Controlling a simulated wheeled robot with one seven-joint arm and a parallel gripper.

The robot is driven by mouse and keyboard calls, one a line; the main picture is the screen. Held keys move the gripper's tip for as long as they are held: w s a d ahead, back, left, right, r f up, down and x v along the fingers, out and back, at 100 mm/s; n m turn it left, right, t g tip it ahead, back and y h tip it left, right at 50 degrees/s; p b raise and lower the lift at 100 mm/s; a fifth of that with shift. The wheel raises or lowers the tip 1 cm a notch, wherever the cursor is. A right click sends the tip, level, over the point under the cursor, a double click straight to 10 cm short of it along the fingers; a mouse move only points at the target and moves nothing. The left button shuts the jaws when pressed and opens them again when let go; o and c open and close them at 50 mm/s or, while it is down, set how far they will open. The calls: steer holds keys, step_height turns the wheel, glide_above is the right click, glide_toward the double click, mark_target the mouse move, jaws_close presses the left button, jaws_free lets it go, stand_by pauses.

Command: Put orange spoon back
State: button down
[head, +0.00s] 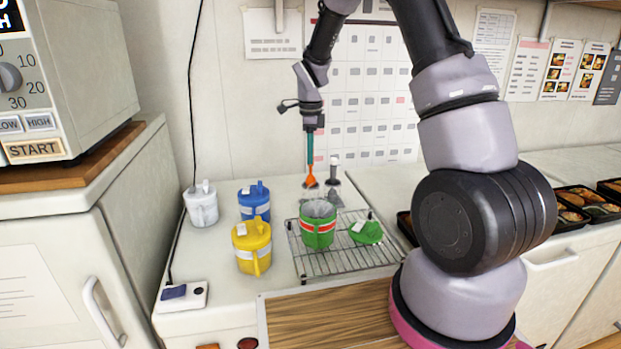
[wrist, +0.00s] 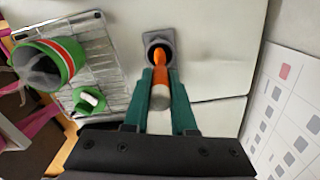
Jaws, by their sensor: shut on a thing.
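My gripper (head: 310,150), with teal fingers, is shut on the orange spoon (head: 310,180) above the back of the counter. The spoon hangs upright with its orange end down. In the wrist view the spoon (wrist: 161,68) lies between the fingers of the gripper (wrist: 163,82). A grey square holder with a dark round opening (wrist: 157,39) shows just beyond the orange end. The spoon partly covers that opening, and I cannot tell whether its end is inside or above.
An open green cup (head: 316,230) and its green lid (head: 366,232) are on a wire rack (head: 345,262). Yellow (head: 251,250), blue (head: 254,204) and white (head: 201,206) lidded cups stand left. Filled bento trays (head: 580,200) are at right. The wall is close behind.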

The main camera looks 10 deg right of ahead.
mark_target(311, 176)
steer(key=shift+f, duration=2.75)
steer(key=shift+f, duration=0.2)
steer(key=c, duration=0.7)
jaws_free()
steer(key=shift+c, duration=0.2)
steer(key=shift+r, duration=0.1)
